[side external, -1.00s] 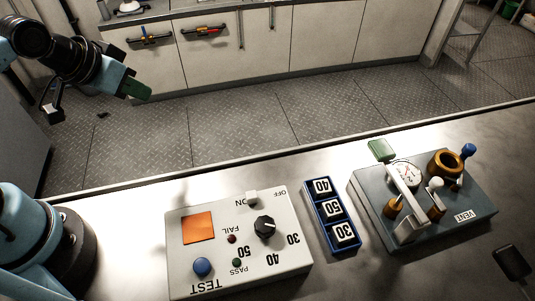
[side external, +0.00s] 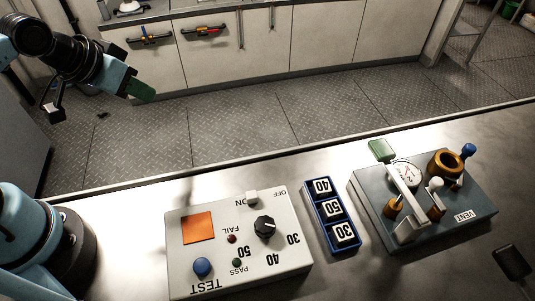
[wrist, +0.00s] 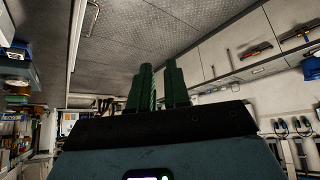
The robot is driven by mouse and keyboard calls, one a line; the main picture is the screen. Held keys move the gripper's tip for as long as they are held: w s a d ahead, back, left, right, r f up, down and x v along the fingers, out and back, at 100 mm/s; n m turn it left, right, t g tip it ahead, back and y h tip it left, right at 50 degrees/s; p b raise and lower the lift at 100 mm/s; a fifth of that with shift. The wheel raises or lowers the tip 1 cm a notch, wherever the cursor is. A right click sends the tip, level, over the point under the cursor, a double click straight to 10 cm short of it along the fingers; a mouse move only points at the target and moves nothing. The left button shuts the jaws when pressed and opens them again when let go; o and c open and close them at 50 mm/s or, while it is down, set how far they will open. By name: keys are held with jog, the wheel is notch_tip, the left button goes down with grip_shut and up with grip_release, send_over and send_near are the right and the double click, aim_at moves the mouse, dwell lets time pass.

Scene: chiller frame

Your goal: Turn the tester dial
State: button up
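The tester (side external: 215,260) is a pale box on the bench with upside-down lettering. Its black dial (side external: 265,227) has a small light mark toward the right; the exact setting is too small to tell. The numbers 30, 40 and 50 curve below the dial. My gripper (side external: 141,90) is raised at the upper left, well away from the tester and touching nothing. In the wrist view its green fingers (wrist: 160,88) stand with a narrow gap between them and nothing in it. The tester does not show in the wrist view.
The tester carries a white switch (side external: 252,197), a blue button (side external: 202,267) and an orange square (side external: 198,228). A blue tray (side external: 308,189) of number blocks and a grey valve unit (side external: 370,213) stand to its right. A black object (side external: 513,262) lies far right.

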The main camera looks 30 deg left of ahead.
jog(key=o, duration=0.7)
jog(key=d, duration=0.2)
jog(key=d+r+g, duration=0.1)
jog(key=d, duration=0.2)
jog(key=w+d+r+n+g+h, duration=0.1)
jog(key=d, duration=0.2)
jog(key=shift+w+r, duration=0.1)
jog(key=shift+o, duration=0.3)
jog(key=d+r+n+g, duration=0.1)
jog(key=d, duration=0.6)
jog(key=shift+s+d+g, duration=0.3)
jog(key=shift+s+g, duration=0.05)
jog(key=shift+g, duration=0.05)
jog(key=n+g+y, duration=0.1)
jog(key=n+g, duration=0.2)
send_over(265, 224)
notch_tip(265, 224, down, 12)
jog(key=shift+r, duration=0.25)
jog(key=shift+m, duration=0.3)
jog(key=c, duration=1)
